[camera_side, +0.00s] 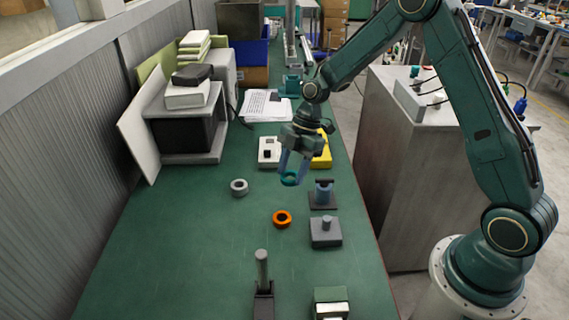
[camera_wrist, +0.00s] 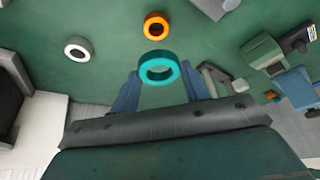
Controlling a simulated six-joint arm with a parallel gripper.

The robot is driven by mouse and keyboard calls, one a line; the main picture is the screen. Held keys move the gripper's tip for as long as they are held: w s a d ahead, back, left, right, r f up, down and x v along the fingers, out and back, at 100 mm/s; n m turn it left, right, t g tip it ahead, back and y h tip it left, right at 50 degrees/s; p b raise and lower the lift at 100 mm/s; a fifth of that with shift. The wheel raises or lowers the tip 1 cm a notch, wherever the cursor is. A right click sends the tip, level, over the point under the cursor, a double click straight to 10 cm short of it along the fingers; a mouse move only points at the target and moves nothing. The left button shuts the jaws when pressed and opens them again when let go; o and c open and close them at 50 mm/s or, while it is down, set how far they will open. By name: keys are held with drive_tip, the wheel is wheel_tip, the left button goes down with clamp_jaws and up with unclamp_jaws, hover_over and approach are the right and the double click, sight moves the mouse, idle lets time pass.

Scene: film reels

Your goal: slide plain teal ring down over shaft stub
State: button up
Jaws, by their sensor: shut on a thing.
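My gripper (camera_side: 291,165) points down and is shut on the teal ring (camera_side: 290,182), which hangs between the fingertips above the green bench. In the wrist view the teal ring (camera_wrist: 158,80) sits between the two blue fingers, its hole open and bench showing through it. A short grey stub on a grey block (camera_side: 326,232) stands to the lower right in the side view, apart from the ring. A taller grey post (camera_side: 262,270) on a dark base stands nearer the camera. I cannot tell for certain which is the shaft stub.
An orange ring (camera_side: 282,225) and a grey ring (camera_side: 239,194) lie on the bench (camera_side: 190,265). A blue part on a dark plate (camera_side: 323,205) stands right of my gripper. A white box (camera_side: 268,160) and yellow object (camera_side: 322,160) are behind. The left front is clear.

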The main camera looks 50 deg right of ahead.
sight(328, 218)
drive_tip(key=s+f, duration=0.1)
drive_tip(key=s, duration=0.2)
drive_tip(key=s+d+f+n, duration=0.1)
drive_tip(key=s, duration=0.3)
drive_tip(key=s+f+n+g, duration=0.1)
drive_tip(key=s+f, duration=0.1)
drive_tip(key=s, duration=0.2)
drive_tip(key=shift+s+d, duration=0.2)
drive_tip(key=shift+d, duration=0.1)
drive_tip(key=shift+f, duration=2.85)
drive_tip(key=shift+f, duration=0.6)
drive_tip(key=o, duration=0.7)
drive_tip(key=shift+w+r, duration=0.1)
drive_tip(key=shift+r, duration=0.05)
drive_tip(key=s+v, duration=0.1)
drive_tip(key=v, duration=0.9)
drive_tip(key=shift+w+r, duration=0.35)
drive_tip(key=shift+w, duration=0.15)
